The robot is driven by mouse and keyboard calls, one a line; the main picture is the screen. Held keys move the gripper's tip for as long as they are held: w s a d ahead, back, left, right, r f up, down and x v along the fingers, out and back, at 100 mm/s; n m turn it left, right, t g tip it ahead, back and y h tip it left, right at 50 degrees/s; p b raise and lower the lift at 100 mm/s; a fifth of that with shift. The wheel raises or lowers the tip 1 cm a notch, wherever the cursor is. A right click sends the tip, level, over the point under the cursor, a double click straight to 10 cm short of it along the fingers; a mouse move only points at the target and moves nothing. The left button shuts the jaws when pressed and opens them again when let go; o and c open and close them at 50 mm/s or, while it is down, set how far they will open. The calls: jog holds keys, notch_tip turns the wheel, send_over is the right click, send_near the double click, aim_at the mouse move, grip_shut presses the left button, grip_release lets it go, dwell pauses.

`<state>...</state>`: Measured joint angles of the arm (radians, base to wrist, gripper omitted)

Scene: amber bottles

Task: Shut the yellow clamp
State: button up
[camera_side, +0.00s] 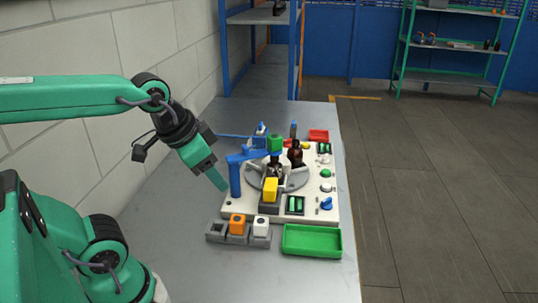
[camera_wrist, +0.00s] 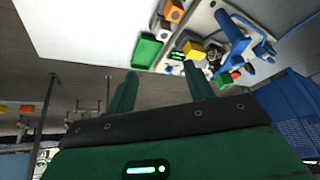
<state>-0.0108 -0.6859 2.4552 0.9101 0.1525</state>
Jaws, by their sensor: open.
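The yellow clamp (camera_side: 270,190) is a yellow block on a dark base at the front of the pale station board (camera_side: 235,212), in front of the grey round fixture (camera_side: 290,180). Whether it stands open or shut is too small to tell. It also shows in the wrist view (camera_wrist: 194,50), beyond my fingertips. My gripper (camera_side: 218,182) hangs in the air left of the board, apart from the clamp, with its fingers pointing down and right. In the wrist view my two green fingers (camera_wrist: 160,80) are spread with nothing between them.
A blue post with an arm (camera_side: 235,178) stands between my gripper and the fixture. A dark bottle (camera_side: 295,155) stands behind. A grey holder with orange and white blocks (camera_side: 238,226) and a green tray (camera_side: 312,240) lie in front. The table's left side is clear.

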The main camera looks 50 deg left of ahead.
jog(key=m, duration=0.1)
jog(key=m+g, duration=0.5)
jog(key=m, duration=1.8)
send_near(270, 186)
jog(key=shift+s+d, duration=0.25)
jog(key=shift+s, duration=0.05)
jog(key=shift+w+a+f+m, duration=0.2)
jog(key=shift+w+f+m, duration=0.25)
jog(key=shift+m, duration=0.25)
jog(key=shift+s+f, duration=0.1)
jog(key=shift+f, duration=3.8)
